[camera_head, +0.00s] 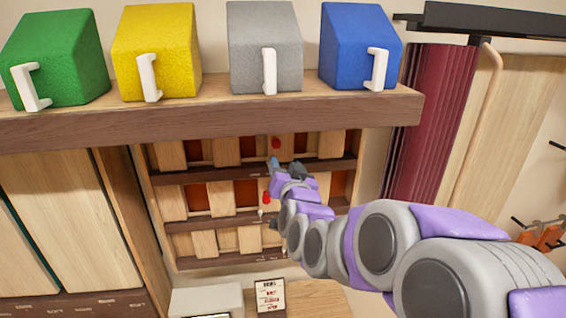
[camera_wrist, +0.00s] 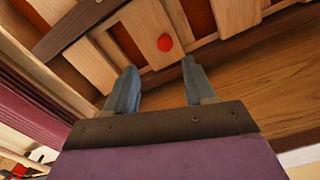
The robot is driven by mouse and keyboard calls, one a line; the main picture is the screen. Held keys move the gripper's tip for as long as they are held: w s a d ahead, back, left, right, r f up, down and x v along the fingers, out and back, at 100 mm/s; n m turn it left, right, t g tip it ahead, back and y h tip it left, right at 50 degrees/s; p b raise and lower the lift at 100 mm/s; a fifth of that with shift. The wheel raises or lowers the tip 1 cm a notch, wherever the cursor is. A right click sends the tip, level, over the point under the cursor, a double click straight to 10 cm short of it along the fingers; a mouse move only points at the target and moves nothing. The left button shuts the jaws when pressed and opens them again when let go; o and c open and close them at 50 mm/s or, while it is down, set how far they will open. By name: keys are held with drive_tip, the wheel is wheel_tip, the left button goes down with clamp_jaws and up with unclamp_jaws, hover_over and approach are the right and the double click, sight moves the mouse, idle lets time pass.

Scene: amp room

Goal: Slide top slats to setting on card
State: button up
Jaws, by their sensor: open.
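A wooden rack of light slats over red-brown backing hangs under a shelf in the head view. Its top row has several slats, including a left slat (camera_head: 171,155) and a middle slat (camera_head: 226,150). A red knob (camera_head: 276,143) sits on a top slat just above my gripper (camera_head: 285,168). In the wrist view my gripper (camera_wrist: 158,65) is open and empty, its fingers spread either side of a slat bearing the red knob (camera_wrist: 165,43); contact cannot be told. The card (camera_head: 269,295) stands below the rack; its writing is too small to read. My arm hides the rack's lower right.
A thick wooden shelf (camera_head: 210,117) overhangs the rack, bearing green (camera_head: 60,55), yellow (camera_head: 160,40), grey (camera_head: 265,35) and blue (camera_head: 355,35) blocks with white handles. A maroon pleated curtain (camera_head: 430,120) hangs right. Another red knob (camera_head: 267,197) sits lower.

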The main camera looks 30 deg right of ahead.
drive_tip(key=shift+b+v, duration=1.85)
drive_tip(key=shift+v, duration=0.6)
